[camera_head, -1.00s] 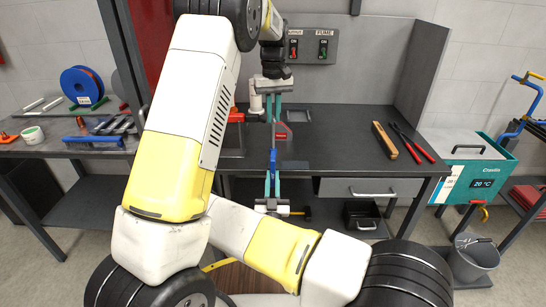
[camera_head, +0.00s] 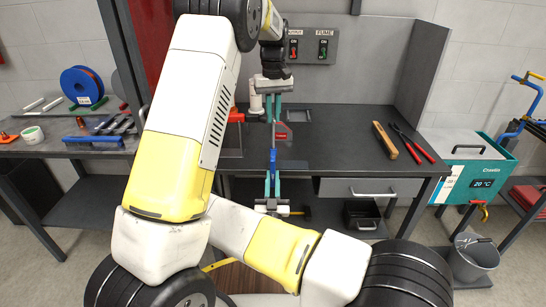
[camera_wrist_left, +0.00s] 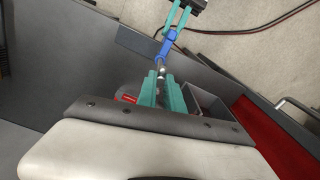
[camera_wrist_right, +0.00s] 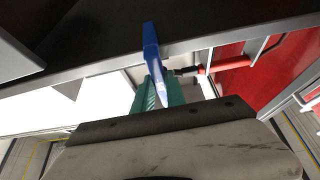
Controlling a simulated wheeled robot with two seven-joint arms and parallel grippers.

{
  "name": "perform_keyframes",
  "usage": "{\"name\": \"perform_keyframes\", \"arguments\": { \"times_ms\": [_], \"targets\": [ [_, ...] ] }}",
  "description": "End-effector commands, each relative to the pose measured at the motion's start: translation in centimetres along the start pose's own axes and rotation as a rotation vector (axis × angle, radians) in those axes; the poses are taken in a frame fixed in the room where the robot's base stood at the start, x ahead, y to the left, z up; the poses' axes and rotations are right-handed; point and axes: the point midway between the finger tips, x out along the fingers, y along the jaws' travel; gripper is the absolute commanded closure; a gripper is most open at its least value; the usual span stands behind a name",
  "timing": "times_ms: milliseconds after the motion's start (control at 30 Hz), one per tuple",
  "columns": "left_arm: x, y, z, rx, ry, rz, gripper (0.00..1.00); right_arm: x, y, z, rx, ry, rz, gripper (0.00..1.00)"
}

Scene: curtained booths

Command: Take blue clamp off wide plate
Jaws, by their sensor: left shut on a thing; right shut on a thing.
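The blue clamp (camera_head: 273,160) hangs lengthwise between my two grippers, over the front edge of the dark workbench. My left gripper (camera_head: 273,116) is above and is shut on its thin metal part. In the left wrist view the clamp's blue part (camera_wrist_left: 167,47) lies beyond those fingertips. My right gripper (camera_head: 272,182) is below and is shut on the lower blue part. In the right wrist view the clamp's blue end (camera_wrist_right: 151,48) sticks up past the teal fingers. I cannot tell for sure which surface is the wide plate.
The workbench (camera_head: 345,140) has a wooden-handled tool (camera_head: 385,140) and red-handled pliers (camera_head: 413,148) at right. A red item (camera_head: 236,116) stands at its left. A drawer (camera_head: 370,188) sits below. A side table (camera_head: 50,150) holds a blue spool (camera_head: 82,86) and bars.

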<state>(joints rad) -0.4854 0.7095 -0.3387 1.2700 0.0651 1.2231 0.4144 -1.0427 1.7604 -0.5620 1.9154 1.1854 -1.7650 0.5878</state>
Motion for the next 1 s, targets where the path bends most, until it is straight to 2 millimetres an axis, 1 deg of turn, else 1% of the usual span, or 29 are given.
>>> {"name": "perform_keyframes", "arguments": {
  "times_ms": [400,467,567,1000],
  "targets": [
    [-0.01,0.02,0.01,-0.001,0.000,0.000,1.00,0.08,-0.03,-0.11,0.000,0.004,-0.001,1.00],
    [-0.01,0.03,0.01,-0.022,0.000,0.000,1.00,0.08,-0.03,-0.11,0.000,0.004,0.000,1.00],
    [0.00,0.05,0.02,-0.135,0.000,0.000,1.00,0.08,-0.03,-0.11,0.000,0.004,0.000,1.00],
    [0.03,0.06,0.02,-0.880,0.000,-0.001,1.00,0.09,-0.02,-0.12,0.000,0.004,0.000,1.00]
  ]
}}
